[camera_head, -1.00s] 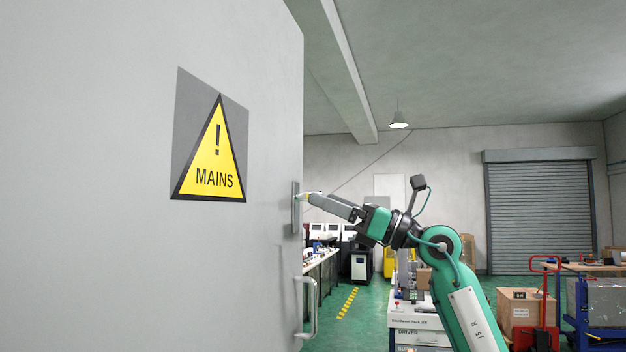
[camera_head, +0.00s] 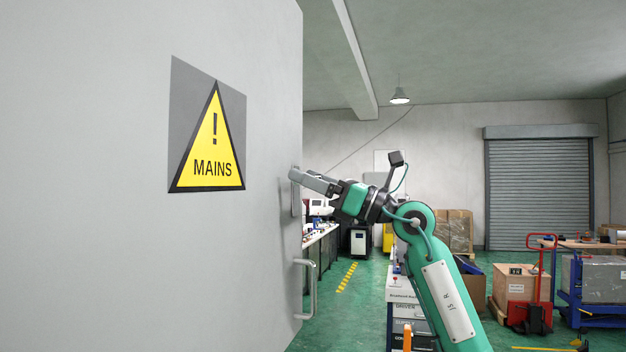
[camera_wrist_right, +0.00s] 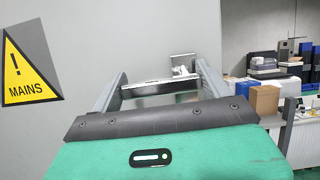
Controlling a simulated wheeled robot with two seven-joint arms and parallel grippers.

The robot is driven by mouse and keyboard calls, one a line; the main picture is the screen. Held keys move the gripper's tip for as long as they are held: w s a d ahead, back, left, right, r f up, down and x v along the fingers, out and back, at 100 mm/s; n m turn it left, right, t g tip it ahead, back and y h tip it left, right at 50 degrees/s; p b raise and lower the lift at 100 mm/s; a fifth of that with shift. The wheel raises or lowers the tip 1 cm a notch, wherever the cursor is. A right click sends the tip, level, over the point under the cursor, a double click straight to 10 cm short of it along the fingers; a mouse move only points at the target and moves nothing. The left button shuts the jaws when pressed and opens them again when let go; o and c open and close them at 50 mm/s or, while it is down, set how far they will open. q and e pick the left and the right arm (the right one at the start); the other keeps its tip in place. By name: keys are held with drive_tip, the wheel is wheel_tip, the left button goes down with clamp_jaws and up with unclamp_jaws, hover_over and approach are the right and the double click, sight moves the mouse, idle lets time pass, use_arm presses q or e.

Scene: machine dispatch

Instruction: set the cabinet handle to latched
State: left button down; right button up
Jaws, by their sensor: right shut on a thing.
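The grey cabinet (camera_head: 240,260) fills the left of the head view, with a yellow MAINS sign (camera_head: 210,150) on its face. The cabinet handle (camera_wrist_right: 158,87) is a shiny metal bar on a plate, lying across between the fingers in the right wrist view. Its upright plate (camera_head: 296,200) shows at the cabinet's right edge in the head view. My right gripper (camera_head: 297,174) is at the top of that plate, shut on the handle; its fingers also show in the wrist view (camera_wrist_right: 162,80). The fingers partly hide the handle in the head view. My left gripper is out of view.
A D-shaped pull (camera_head: 311,290) sticks out from the cabinet edge below the handle. A drawer unit (camera_head: 402,305) stands behind my right arm. A workbench (camera_head: 318,250) is beyond the cabinet; boxes and a red pallet truck (camera_head: 540,290) are at right.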

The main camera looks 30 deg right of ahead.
drive_tip(key=shift+f, duration=0.1)
drive_tip(key=n+g+b, duration=0.1)
drive_tip(key=n, duration=0.1)
drive_tip(key=f+n+g+y+b, duration=0.1)
drive_tip(key=n, duration=0.2)
drive_tip(key=shift+y+b, duration=0.3)
drive_tip(key=n, duration=0.1)
drive_tip(key=n+g, duration=0.1)
drive_tip(key=shift+d+f+n+y+b, duration=0.1)
drive_tip(key=shift+f+n+y+b, duration=0.1)
drive_tip(key=shift+n+y+b, duration=0.15)
drive_tip(key=n+g, duration=0.2)
drive_tip(key=n, duration=0.1)
drive_tip(key=shift+w+d+f+n+y+b, duration=0.15)
drive_tip(key=shift+f+n+y+b, duration=0.1)
drive_tip(key=shift+y+b, duration=0.1)
drive_tip(key=n, duration=0.1)
drive_tip(key=n+g, duration=0.1)
drive_tip(key=n, duration=0.2)
drive_tip(key=shift+w+d+f+g, duration=0.25)
drive_tip(key=shift+g, duration=0.15)
drive_tip(key=n, duration=0.2)
drive_tip(key=n+g+h+p, duration=0.1)
drive_tip(key=n, duration=0.1)
drive_tip(key=w+d+n+g+p, duration=0.1)
drive_tip(key=n, duration=0.1)
drive_tip(key=shift+d+f+n+h, duration=0.1)
drive_tip(key=shift+f+n+h, duration=0.25)
drive_tip(key=shift+n+h, duration=0.05)
